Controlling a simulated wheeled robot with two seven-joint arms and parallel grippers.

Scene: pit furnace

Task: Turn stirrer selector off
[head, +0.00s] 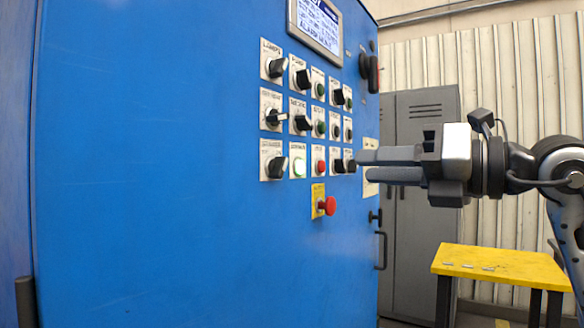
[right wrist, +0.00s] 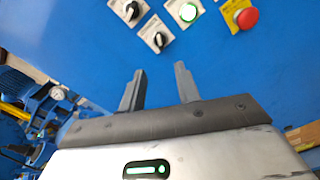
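The blue control panel (head: 150,150) carries rows of black selector knobs. The labels are too small to read surely; the lower-left selector (head: 277,166) has its handle tilted and sits left of a lit green button (head: 299,166). In the right wrist view, a selector (right wrist: 156,37) is below and left of the lit green button (right wrist: 188,12). My right gripper (head: 366,166) is to the right of the knobs, in front of the panel, with its fingers parted and empty. The right wrist view shows the same gap between the fingers (right wrist: 159,75). My left gripper is not in view.
A red emergency stop (head: 328,205) on a yellow plate juts out below the rows. A display (head: 316,22) is above them. A rotary handle (head: 371,68) and door handle (head: 381,250) are at the panel's right edge. A yellow table (head: 490,264) stands lower right.

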